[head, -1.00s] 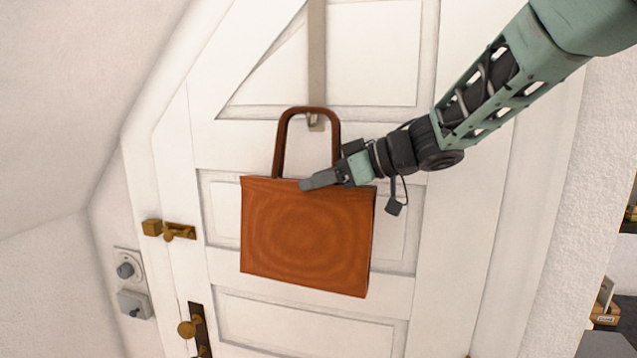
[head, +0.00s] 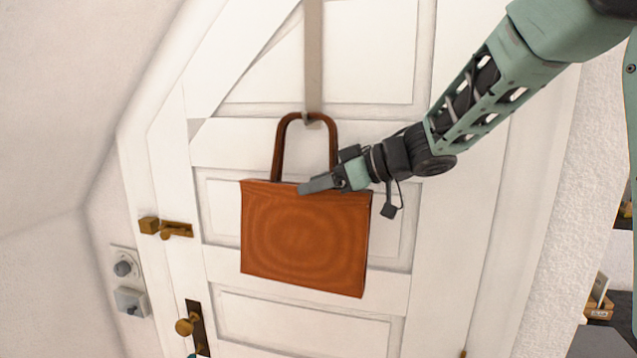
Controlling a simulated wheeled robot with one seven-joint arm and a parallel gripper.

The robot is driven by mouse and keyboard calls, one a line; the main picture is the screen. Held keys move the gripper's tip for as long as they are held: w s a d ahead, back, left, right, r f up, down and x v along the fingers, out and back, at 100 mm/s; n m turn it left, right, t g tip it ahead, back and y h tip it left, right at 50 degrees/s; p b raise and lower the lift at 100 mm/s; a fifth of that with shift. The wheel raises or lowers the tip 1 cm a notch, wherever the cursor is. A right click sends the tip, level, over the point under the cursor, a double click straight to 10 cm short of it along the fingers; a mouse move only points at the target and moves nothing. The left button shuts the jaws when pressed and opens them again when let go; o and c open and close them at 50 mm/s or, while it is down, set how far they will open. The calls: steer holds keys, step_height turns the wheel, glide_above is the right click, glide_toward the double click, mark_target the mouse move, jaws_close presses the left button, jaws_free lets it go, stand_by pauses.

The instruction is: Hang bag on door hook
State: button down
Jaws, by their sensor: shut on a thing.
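The orange-brown bag (head: 303,240) is upright in front of the white door, its darker arched handle (head: 278,150) pointing up. A grey over-door strap hook (head: 314,60) runs down the door, and its lower end meets the top of the handle. A bit of the hook shows at the arch; whether the handle rests in it or is only in front of it, I cannot tell. My gripper (head: 318,184) reaches in from the right and is shut on the bag's top edge, near the handle's right foot. The part of the bag between the fingers is hidden.
The white panelled door (head: 360,60) fills the middle. A brass latch (head: 166,228) and a brass knob (head: 187,326) are at its left. Wall switches (head: 128,285) are further left, under the sloped ceiling. Small items (head: 600,300) stand at the far right.

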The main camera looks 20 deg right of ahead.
steer(key=c, duration=0.7)
jaws_free()
steer(key=shift+r, duration=0.1)
steer(key=shift+o, duration=0.4)
